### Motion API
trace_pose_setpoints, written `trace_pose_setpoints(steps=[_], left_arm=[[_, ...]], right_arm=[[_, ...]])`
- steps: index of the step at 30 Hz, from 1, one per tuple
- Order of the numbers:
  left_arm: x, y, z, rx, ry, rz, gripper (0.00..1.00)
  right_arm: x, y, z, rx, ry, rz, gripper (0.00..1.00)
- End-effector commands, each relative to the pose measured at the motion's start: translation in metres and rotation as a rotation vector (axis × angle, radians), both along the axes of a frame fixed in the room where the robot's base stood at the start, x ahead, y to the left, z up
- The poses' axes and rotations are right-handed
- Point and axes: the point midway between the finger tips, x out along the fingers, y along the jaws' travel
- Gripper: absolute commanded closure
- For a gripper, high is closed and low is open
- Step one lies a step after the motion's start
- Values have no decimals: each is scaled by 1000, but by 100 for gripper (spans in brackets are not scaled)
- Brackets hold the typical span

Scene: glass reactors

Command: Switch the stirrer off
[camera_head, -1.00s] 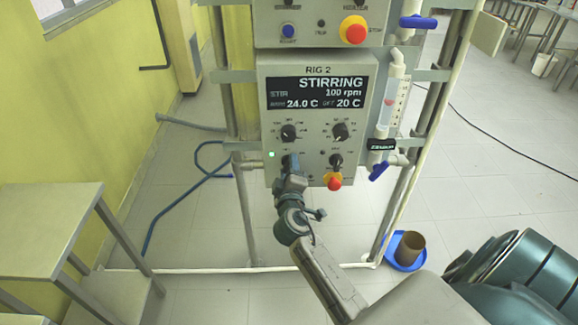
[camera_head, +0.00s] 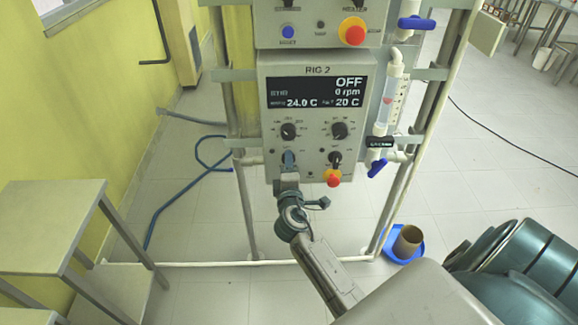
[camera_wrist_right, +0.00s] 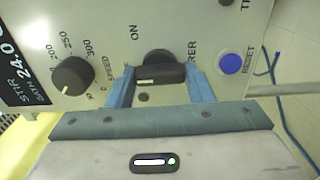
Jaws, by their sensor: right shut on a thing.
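The RIG 2 control panel (camera_head: 318,112) has a dark display (camera_head: 315,92) reading OFF, 0 rpm, 24.0 C and 20 C. My right gripper (camera_head: 288,160) is at the panel's lower left. In the right wrist view, its blue fingers (camera_wrist_right: 160,80) are shut on the black stirrer switch knob (camera_wrist_right: 160,66), one on each side. The knob's pale line lies across the picture, and the ON label is beside it. The lettering near the knob is partly covered. The green lamp left of the knob appears dark. My left gripper is not in view.
A red stop button (camera_head: 333,179) sits close to the right of my gripper. Two more knobs sit above. A flow tube (camera_head: 389,98) with blue valves is at the right, and a table (camera_head: 48,225) at the left.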

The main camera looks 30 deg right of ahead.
Motion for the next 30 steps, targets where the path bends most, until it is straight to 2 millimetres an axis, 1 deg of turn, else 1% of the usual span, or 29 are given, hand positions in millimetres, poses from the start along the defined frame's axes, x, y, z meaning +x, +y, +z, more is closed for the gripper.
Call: trace_pose_setpoints(steps=[6,7,10,18,21,23,25,30], left_arm=[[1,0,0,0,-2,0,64],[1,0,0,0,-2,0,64],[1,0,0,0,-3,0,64],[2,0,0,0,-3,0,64],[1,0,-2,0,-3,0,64],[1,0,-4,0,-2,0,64],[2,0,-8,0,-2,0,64],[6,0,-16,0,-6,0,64]], right_arm=[[0,0,-1,-3,2,0,76],[0,0,-1,-3,2,0,51],[0,0,-1,-3,2,0,31],[0,0,0,-1,1,0,31],[-5,3,-2,0,1,0,31],[-11,7,-3,1,2,1,31],[-21,13,-4,2,2,0,31],[-52,31,-5,4,2,-1,31]])
